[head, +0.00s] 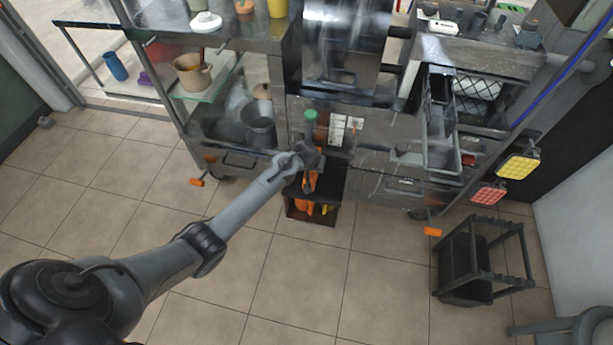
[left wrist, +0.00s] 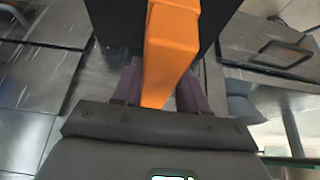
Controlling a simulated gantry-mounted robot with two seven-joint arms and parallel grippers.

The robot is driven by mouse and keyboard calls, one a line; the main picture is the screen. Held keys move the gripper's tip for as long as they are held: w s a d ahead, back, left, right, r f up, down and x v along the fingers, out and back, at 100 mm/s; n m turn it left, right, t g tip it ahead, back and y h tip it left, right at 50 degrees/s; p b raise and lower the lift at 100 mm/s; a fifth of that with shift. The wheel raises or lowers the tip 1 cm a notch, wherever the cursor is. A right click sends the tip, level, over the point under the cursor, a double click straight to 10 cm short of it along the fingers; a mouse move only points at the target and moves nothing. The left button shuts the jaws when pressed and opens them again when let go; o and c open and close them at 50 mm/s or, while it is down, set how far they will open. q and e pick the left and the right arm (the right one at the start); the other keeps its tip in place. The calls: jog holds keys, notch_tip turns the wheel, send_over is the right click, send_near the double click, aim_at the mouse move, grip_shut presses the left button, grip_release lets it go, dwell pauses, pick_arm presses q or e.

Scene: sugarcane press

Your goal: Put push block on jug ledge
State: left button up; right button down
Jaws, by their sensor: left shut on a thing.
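My left gripper (head: 308,160) is at the front of the press cart, in the middle of the head view. It is shut on an orange bar-like piece (left wrist: 172,40), which I take to be the push block or its handle. The piece sits between the two fingers in the left wrist view. In the head view its orange part (head: 311,182) shows just below the gripper. A dark flat surface (left wrist: 118,28) lies behind it; I cannot tell whether it belongs to the block or to the ledge. I cannot make out the jug ledge for sure. My right gripper is not in view.
A dark open box (head: 318,219) with orange and yellow items is low under the gripper. A green-topped item (head: 310,116) stands just behind it. The metal press (head: 345,45) is at the back. A dark rack (head: 470,262) stands at right; the floor in front is clear.

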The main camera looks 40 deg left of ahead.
pick_arm(q)
jog(key=shift+s+a+f, duration=0.25)
jog(key=shift+a+f, duration=0.35)
jog(key=shift+a, duration=0.3)
notch_tip(320, 180, down, 4)
jog(key=b, duration=0.3)
jog(key=shift+f, duration=0.1)
jog(key=o, duration=1.2)
